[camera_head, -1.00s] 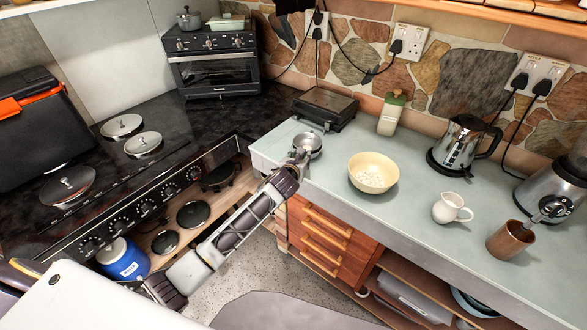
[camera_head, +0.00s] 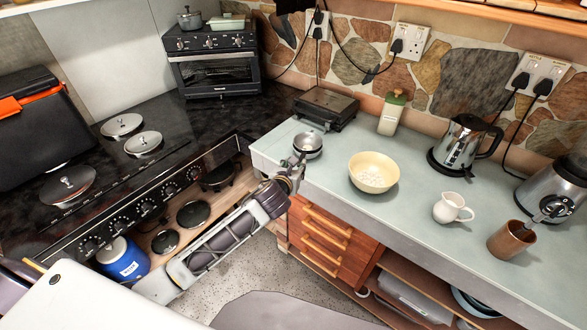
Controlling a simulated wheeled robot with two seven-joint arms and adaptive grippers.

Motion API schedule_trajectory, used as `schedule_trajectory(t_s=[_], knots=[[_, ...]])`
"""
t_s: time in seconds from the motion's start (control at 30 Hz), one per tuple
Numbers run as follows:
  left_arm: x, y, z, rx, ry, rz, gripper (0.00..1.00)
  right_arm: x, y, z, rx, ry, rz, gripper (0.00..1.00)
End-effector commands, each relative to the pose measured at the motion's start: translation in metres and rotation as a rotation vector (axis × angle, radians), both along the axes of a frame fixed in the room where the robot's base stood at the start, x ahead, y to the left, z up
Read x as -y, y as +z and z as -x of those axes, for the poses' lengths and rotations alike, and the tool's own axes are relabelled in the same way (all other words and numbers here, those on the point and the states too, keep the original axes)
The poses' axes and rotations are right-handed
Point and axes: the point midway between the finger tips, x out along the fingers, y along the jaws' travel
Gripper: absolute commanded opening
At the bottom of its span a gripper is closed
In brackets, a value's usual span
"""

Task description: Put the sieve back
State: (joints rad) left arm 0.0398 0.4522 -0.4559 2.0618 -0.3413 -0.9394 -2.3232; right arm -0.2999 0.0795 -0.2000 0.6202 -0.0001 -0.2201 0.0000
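The small round metal sieve (camera_head: 308,144) sits at the counter's left end in the head view, left of the cream bowl. Its short handle side points down-left toward my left gripper (camera_head: 294,166). My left gripper is at the counter's front-left edge, just in front of the sieve. The fingertips are small and partly merge with the handle, so I cannot tell whether they touch it or how far they are apart. My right gripper is not in view.
The cream bowl (camera_head: 373,173) holds white contents. A white jug (camera_head: 452,208), brown cup (camera_head: 511,240), kettle (camera_head: 464,146) and green-topped bottle (camera_head: 392,113) stand on the counter (camera_head: 420,188). A dark grill (camera_head: 325,107) stands behind the sieve. The stove (camera_head: 100,190) is left.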

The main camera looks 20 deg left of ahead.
Motion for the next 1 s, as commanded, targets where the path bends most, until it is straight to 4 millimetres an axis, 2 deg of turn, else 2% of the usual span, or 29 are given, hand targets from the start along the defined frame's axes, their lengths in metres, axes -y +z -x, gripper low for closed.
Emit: schedule_trajectory(t_s=[0.23, 1.0], knots=[[0.0006, 0.0028, 0.0078, -0.001, -0.001, 0.001, 0.37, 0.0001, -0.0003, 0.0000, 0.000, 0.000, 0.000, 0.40], [0.0000, 0.0009, 0.0074, -0.003, 0.002, 0.006, 0.37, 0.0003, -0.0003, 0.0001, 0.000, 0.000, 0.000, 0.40]])
